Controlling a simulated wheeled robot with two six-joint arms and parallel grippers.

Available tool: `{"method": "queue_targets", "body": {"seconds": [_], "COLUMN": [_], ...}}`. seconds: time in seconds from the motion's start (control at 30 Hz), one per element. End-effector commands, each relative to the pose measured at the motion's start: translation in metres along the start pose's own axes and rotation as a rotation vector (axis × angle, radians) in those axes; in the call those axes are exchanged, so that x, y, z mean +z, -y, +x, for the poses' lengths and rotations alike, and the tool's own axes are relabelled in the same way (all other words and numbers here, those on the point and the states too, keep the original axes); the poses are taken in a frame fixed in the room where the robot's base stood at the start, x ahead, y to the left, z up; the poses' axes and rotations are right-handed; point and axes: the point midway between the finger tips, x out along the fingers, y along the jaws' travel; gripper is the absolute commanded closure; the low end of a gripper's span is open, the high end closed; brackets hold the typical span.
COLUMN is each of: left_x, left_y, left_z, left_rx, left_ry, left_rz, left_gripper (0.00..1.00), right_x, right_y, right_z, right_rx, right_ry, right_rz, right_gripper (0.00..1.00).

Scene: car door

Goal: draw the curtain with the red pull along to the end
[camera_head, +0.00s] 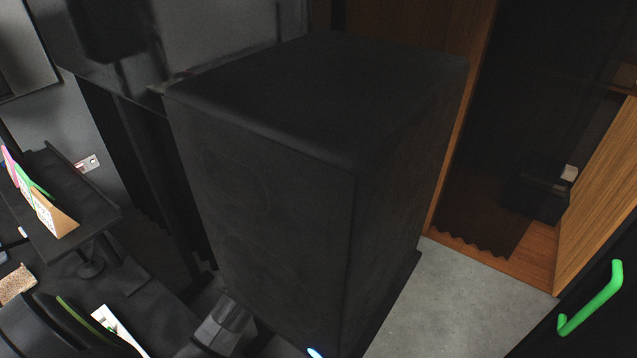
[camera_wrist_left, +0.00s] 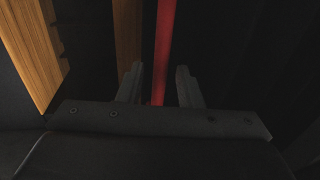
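The red pull (camera_wrist_left: 164,45) is a straight red strip in the left wrist view, running from the top edge down between my fingers. My left gripper (camera_wrist_left: 159,75) is open, with one finger on each side of the strip and gaps visible on both sides. I cannot tell how deep the strip sits between the fingers. A dark curtain (camera_head: 515,120) with a wavy lower hem hangs at the right in the head view. The red pull does not show there. Neither of my grippers shows in the head view.
A large black speaker-like box (camera_head: 270,210) fills the middle of the head view. Wooden panels (camera_head: 605,190) stand beside the curtain. A green handle (camera_head: 592,303) is at the lower right. A dark desk (camera_head: 65,190) is at the left. Grey floor (camera_head: 465,305) is bare between box and curtain.

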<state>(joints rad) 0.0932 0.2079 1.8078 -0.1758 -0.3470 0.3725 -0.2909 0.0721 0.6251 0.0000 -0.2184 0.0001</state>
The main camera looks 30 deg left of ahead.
Motion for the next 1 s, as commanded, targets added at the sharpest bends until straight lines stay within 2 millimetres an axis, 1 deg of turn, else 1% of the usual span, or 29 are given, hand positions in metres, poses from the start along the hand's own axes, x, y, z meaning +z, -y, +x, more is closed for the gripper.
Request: {"method": "queue_targets", "body": {"seconds": [0.03,0.2,0.33,0.57,0.6,0.63,0.83,1.0], "left_x": [-0.001,0.0,0.0,0.0,0.0,0.0,0.0,0.0], "left_y": [0.0,0.0,0.0,0.0,0.0,0.0,0.0,0.0], "left_z": [0.007,0.02,0.024,0.024,0.024,0.024,0.024,0.024], "left_rx": [0.0,0.0,0.0,0.0,0.0,0.0,0.0,0.0], "left_ry": [0.0,0.0,0.0,0.0,0.0,0.0,0.0,0.0], "left_rz": [0.001,0.0,0.0,0.0,0.0,0.0,0.0,0.0], "left_gripper": [0.68,0.68,0.68,0.68,0.69,0.73,0.99,1.0], "right_x": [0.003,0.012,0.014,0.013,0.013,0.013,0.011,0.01], "right_y": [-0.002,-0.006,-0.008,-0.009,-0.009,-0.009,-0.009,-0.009], "right_z": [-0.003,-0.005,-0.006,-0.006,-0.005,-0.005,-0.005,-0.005], "right_rx": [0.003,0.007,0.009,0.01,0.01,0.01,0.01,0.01], "right_ry": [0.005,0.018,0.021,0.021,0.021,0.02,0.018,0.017], "right_rz": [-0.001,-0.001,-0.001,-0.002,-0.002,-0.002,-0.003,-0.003], "right_gripper": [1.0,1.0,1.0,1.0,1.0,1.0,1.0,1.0]}}
